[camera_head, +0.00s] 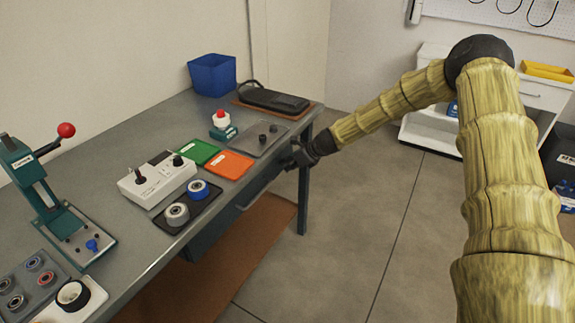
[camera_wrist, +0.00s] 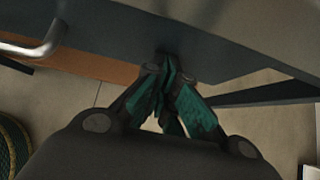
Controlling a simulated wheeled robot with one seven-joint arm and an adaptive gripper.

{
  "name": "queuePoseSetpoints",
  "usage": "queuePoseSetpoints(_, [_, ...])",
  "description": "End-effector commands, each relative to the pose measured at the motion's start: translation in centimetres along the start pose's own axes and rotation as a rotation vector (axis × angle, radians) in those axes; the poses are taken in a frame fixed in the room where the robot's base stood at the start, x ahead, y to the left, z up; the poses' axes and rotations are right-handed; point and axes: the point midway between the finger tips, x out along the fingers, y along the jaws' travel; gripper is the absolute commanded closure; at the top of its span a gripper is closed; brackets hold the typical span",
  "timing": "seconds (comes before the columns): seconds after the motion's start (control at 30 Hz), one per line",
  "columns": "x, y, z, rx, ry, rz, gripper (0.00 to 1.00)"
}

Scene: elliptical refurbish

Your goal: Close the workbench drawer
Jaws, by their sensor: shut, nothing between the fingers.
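The grey workbench (camera_head: 135,255) runs along the wall on the left. Its drawer handle, a metal bar (camera_head: 250,197), shows below the front edge. In the wrist view the handle (camera_wrist: 42,42) is at the upper left, beside a grey panel (camera_wrist: 225,62) that looks like the drawer front. My gripper (camera_head: 296,160) is at the bench's front edge, to the right of the handle. In the wrist view its green fingers (camera_wrist: 168,78) are together and empty, with tips at or very near the panel. Contact and how far the drawer stands out cannot be told.
The benchtop holds a green press (camera_head: 45,190), a white control box (camera_head: 158,180), green and orange mats, a blue bin (camera_head: 212,75) and a dark case (camera_head: 273,99). A bench leg (camera_head: 304,190) stands below my gripper. The floor to the right is open.

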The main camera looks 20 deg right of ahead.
Motion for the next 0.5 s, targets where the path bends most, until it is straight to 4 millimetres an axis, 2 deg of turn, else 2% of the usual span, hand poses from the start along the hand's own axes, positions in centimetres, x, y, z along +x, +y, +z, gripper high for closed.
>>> queuePoseSetpoints(0.03, [0.1,0.1,0.6,-0.003,-0.005,0.001,1.0])
queuePoseSetpoints(0.23, [-0.1,0.1,0.5,-0.004,-0.007,0.002,1.0])
queuePoseSetpoints(0.5, [-1.8,0.0,-1.1,-0.008,-0.005,0.009,1.0])
